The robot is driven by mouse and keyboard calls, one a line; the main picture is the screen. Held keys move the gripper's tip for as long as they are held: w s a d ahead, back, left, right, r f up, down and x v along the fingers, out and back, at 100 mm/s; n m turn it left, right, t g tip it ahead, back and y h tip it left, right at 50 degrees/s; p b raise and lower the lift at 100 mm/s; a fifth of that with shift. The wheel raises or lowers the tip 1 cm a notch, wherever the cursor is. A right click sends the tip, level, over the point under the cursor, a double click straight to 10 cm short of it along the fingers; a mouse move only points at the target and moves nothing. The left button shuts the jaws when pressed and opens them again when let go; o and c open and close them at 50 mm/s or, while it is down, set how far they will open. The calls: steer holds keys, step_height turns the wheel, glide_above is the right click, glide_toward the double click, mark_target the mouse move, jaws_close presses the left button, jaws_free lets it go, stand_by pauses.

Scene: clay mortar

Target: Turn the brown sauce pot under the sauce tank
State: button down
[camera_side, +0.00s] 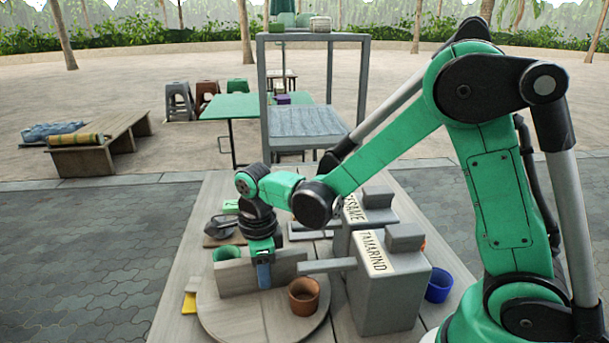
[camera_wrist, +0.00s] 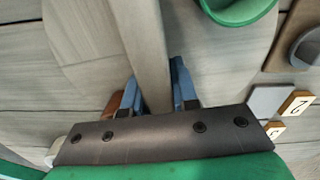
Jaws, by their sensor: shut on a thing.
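A round wooden turntable (camera_side: 225,318) carries an upright board (camera_side: 231,276) across its middle. The brown sauce pot (camera_side: 304,294) stands on it on the near right side, close to the spout end of the grey TAMARIND sauce tank (camera_side: 390,298); I cannot tell if it is directly below. A green pot (camera_side: 227,254) is on the board's far side. My gripper (camera_side: 263,275) is shut on the board, its blue fingers on either side. In the wrist view the board (camera_wrist: 148,50) runs between the fingers (camera_wrist: 157,88), with the brown pot (camera_wrist: 115,104) partly hidden.
A second grey tank marked SESAME (camera_side: 355,213) stands behind the first. A blue pot (camera_side: 439,287) is to the tanks' right. A yellow and white item (camera_side: 190,302) lies left of the turntable.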

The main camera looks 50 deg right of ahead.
stand_by(0.4)
steer(key=c, duration=0.7)
jaws_free()
steer(key=shift+r, duration=2.85)
